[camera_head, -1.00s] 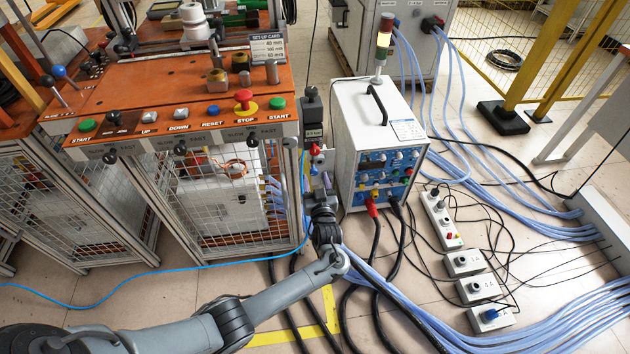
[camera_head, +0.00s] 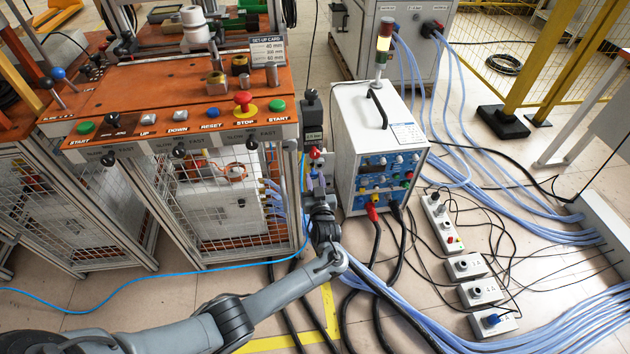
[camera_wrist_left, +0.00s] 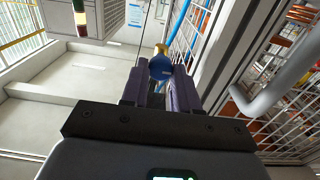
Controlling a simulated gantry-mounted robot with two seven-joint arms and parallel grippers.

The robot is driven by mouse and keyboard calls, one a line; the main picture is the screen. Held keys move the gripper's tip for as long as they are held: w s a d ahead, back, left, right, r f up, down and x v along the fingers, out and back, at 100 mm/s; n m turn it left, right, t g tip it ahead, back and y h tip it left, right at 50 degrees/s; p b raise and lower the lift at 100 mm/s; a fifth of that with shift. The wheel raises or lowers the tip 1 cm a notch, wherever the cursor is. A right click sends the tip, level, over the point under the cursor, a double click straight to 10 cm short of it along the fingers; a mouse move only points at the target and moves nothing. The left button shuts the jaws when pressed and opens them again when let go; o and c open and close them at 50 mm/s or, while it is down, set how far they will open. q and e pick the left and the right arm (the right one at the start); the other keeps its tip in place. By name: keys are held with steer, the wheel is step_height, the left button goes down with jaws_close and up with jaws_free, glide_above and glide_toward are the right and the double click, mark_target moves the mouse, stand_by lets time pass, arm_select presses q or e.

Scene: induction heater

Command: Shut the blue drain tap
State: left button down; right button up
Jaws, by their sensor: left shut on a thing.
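The blue drain tap (camera_wrist_left: 160,67) shows in the left wrist view as a blue handle with a brass-coloured part just beyond it. My left gripper (camera_wrist_left: 158,84) has its two purple-grey fingers on either side of the blue handle and is shut on it. In the head view my left gripper (camera_head: 319,184) is beside the right front post of the orange-topped machine, below a small red handle (camera_head: 315,154). The tap is mostly hidden there by the gripper. My right gripper is in neither view.
The orange-topped machine (camera_head: 190,105) with mesh sides stands close on the left. A white power unit (camera_head: 372,130) stands close on the right, with thick black and red-ended cables. Pale blue hoses (camera_head: 400,300) and switch boxes (camera_head: 465,264) cover the floor at right.

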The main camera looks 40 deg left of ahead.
arm_select(q)
steer(key=m+p, duration=0.2)
steer(key=m, duration=0.1)
steer(key=shift+r+p, duration=0.15)
steer(key=shift+p, duration=0.2)
steer(key=m+p, duration=0.2)
steer(key=m, duration=0.2)
steer(key=shift+w+d+m, duration=0.1)
steer(key=shift+m, duration=0.3)
steer(key=m+p, duration=0.1)
steer(key=m, duration=0.4)
steer(key=shift+f+m+p, duration=0.2)
steer(key=shift+m+p, duration=0.1)
steer(key=shift+p, duration=0.05)
steer(key=m, duration=0.4)
steer(key=shift+f+m+p, duration=0.1)
steer(key=shift+m+p, duration=0.2)
steer(key=c, duration=0.9)
jaws_free()
steer(key=shift+o, duration=0.2)
